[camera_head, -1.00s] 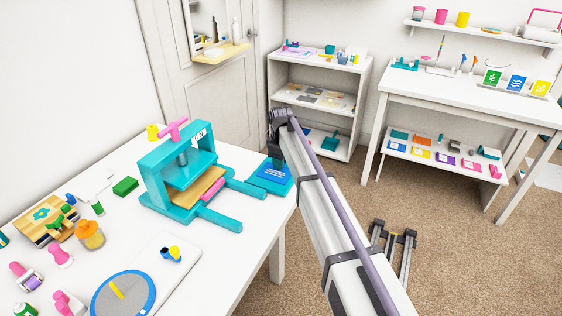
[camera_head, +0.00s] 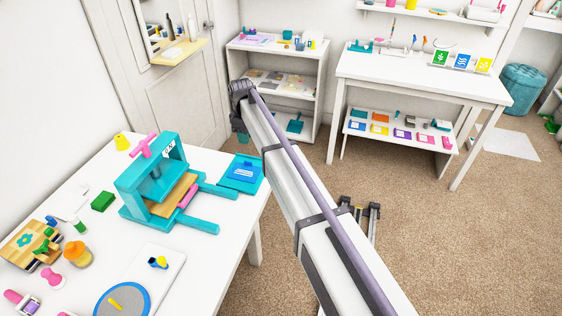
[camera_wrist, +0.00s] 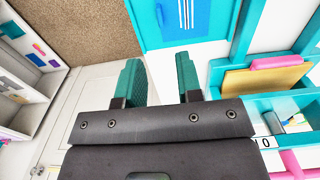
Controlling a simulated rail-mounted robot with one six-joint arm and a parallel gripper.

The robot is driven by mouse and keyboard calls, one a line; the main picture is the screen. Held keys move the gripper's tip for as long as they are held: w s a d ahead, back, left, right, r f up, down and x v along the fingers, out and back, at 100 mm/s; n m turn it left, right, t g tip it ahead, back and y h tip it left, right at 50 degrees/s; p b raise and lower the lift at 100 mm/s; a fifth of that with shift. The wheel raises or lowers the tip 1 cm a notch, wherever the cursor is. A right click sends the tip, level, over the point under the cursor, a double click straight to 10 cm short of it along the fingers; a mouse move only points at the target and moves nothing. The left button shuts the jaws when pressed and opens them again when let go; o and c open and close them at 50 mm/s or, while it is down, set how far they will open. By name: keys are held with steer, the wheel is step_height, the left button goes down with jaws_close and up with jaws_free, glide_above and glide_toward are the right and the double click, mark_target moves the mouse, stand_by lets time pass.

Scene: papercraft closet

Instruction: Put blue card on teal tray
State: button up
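A blue card (camera_head: 243,171) with white markings lies flat on the teal tray (camera_head: 239,187), at the far right corner of the white table. In the wrist view the card (camera_wrist: 183,20) and the tray (camera_wrist: 144,30) show at the top, beyond my fingertips. My gripper (camera_head: 242,137) is just past the tray's far edge in the head view, apart from the card. In the wrist view my gripper (camera_wrist: 160,80) has two teal fingers spread with nothing between them. Its fingertips are partly hidden in the head view.
A teal press (camera_head: 155,180) stands left of the tray, with a wooden board and pink roller. A white shelf unit (camera_head: 275,42) stands behind. A white desk (camera_head: 410,75) at right bears green, blue and yellow cards upright. Carpet is clear between.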

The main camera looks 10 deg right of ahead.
steer(key=s+d+m, duration=0.4)
steer(key=s+d, duration=0.2)
steer(key=s, duration=0.5)
steer(key=s+d+m, duration=0.4)
steer(key=s+d, duration=0.3)
steer(key=s, duration=0.5)
steer(key=s+d+m, duration=0.5)
steer(key=s+d, duration=0.2)
steer(key=s, duration=0.5)
steer(key=shift+d, duration=0.25)
